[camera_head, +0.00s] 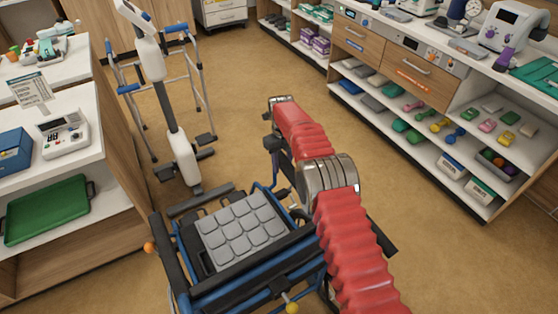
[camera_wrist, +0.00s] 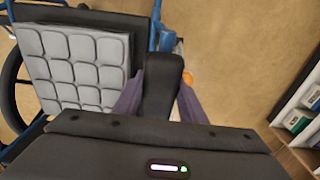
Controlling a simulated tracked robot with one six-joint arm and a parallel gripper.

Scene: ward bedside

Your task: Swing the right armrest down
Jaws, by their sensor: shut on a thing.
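The wheelchair has a blue frame (camera_head: 262,284) and a grey padded seat cushion (camera_head: 240,230), which also shows in the wrist view (camera_wrist: 75,70). In the wrist view the right armrest (camera_wrist: 163,72), a black pad, stands beside the cushion's right edge. My gripper (camera_wrist: 158,98) has one purple-grey finger on each side of this pad and is shut on it. An orange knob (camera_wrist: 187,77) shows just right of the pad. In the head view my red arm hides most of the right armrest, and its angle is hard to tell. My gripper (camera_head: 271,142) is small and dark there.
A walker (camera_head: 200,85) and a white-and-black stand (camera_head: 182,150) are beyond the wheelchair. A shelf with a green tray (camera_head: 48,208) is close on the left. A counter with drawers (camera_head: 405,65) runs along the right. Floor between wheelchair and counter is clear.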

